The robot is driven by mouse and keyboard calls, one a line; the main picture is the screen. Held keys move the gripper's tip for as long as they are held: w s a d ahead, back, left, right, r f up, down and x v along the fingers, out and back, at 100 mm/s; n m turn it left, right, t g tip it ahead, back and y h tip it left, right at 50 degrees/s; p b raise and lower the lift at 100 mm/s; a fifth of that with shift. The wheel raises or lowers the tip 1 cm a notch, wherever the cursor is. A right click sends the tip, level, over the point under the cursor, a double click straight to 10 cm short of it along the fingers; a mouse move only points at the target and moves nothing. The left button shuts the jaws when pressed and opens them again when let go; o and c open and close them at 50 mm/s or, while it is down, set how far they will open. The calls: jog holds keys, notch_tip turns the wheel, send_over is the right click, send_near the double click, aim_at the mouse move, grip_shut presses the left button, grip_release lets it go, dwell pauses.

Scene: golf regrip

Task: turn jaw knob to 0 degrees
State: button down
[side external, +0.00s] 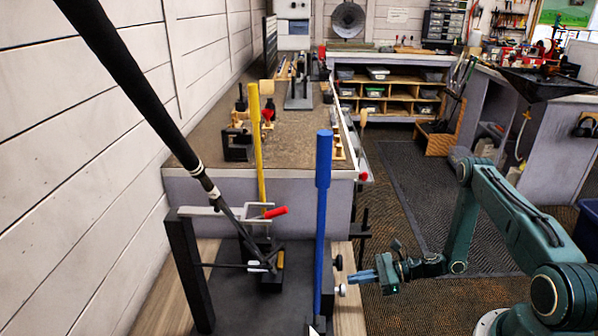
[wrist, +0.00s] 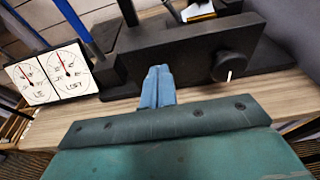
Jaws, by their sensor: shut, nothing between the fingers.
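A round black knob (wrist: 229,65) sits on the front of a black fixture (wrist: 165,48) in the wrist view. It has a white mark at its lower edge, pointing down. I take it to be the jaw knob. My gripper (wrist: 158,72) is shut and empty, its blue fingers together to the left of the knob and apart from it. In the side view my gripper (side external: 350,277) is right of the black fixture, close to a small dark knob (side external: 338,262) and a pale round knob (side external: 340,290). I cannot tell which of these matches the wrist view's knob.
Two white dials, LIE (wrist: 30,80) and LOFT (wrist: 67,70), stand left in the wrist view. In the side view a blue upright bar (side external: 323,190), a yellow bar (side external: 256,150) and a slanted club (side external: 140,90) rise from the fixture area.

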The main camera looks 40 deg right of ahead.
jog(key=shift+w+a, duration=0.5)
jog(key=shift+s+f, duration=0.1)
jog(key=shift+f, duration=0.2)
dwell(0.9)
jog(key=shift+s+a, duration=0.6)
jog(key=shift+a, duration=0.05)
dwell(0.4)
jog(key=shift+r, duration=0.4)
dwell(0.4)
jog(key=shift+f+v, duration=0.25)
jog(key=shift+v, duration=0.7)
jog(key=shift+f+v, duration=0.2)
jog(key=shift+v, duration=0.75)
jog(key=shift+f+v, duration=0.25)
jog(key=shift+v, duration=0.75)
jog(key=shift+d+r, duration=0.1)
